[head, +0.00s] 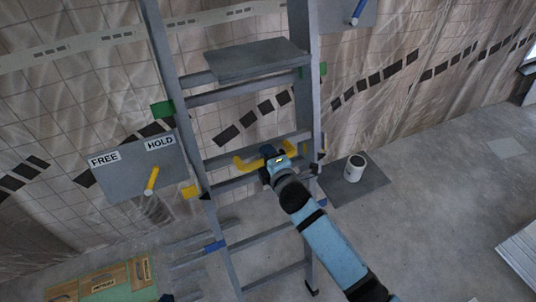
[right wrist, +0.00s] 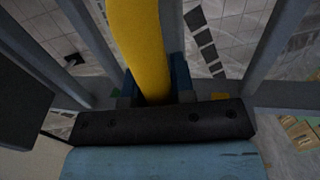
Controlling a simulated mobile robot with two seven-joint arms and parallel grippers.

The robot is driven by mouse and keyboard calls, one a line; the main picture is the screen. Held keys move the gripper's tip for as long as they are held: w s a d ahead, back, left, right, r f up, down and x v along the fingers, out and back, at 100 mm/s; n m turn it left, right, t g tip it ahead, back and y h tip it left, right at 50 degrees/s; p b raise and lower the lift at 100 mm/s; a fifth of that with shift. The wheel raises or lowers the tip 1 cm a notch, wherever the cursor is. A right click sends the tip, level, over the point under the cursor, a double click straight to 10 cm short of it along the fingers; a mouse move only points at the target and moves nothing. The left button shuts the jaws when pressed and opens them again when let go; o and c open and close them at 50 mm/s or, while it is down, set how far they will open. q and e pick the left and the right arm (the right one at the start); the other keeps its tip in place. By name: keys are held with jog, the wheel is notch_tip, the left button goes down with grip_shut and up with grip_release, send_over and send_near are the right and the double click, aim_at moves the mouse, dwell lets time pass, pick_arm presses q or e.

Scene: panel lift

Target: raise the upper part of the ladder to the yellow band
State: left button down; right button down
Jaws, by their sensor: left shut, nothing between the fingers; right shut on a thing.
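The grey ladder (head: 167,60) stands in the middle of the head view. A yellow handle (head: 245,165) runs across it at one rung. My right gripper (head: 270,156) is shut on this handle. In the right wrist view the yellow handle (right wrist: 140,45) passes between the fingers (right wrist: 155,88). A yellow band (head: 190,191) marks the left rail, a green band (head: 162,108) is higher and a blue band (head: 214,246) lower. A grey board (head: 115,182) labelled FREE and HOLD carries a yellow lever (head: 152,181), roughly upright, leaning slightly right. My left gripper is out of view.
A grey platform (head: 256,60) sits high on the ladder. A white can (head: 355,167) stands on a dark plate (head: 365,188) to the right. A blue lever (head: 358,12) is at the top on another grey board. Green and tan boxes (head: 105,284) lie bottom left. The right floor is mostly clear.

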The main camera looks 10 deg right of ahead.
jog(key=c, duration=1)
grip_release()
jog(key=shift+w+r, duration=0.1)
jog(key=shift+r, duration=0.3)
pick_arm(q)
jog(key=shift+r, duration=0.15)
jog(key=shift+f+b, duration=0.8)
jog(key=shift+b, duration=0.15)
pick_arm(e)
jog(key=v, duration=1.4)
jog(key=shift+f, duration=0.25)
jog(key=shift+w, duration=0.1)
pick_arm(q)
jog(key=r+p, duration=0.5)
jog(key=shift+a, duration=0.3)
pick_arm(e)
jog(key=s+d+f+m+g, duration=0.1)
jog(key=s+f+m, duration=0.3)
jog(key=s+m, duration=0.1)
jog(key=s+d+f+m+g, duration=0.2)
jog(key=s+f+m, duration=0.2)
jog(key=f+m, duration=0.1)
jog(key=s+d+f+m+g, duration=0.2)
jog(key=s+f+m, duration=0.3)
jog(key=m, duration=0.2)
jog(key=shift+s, duration=0.35)
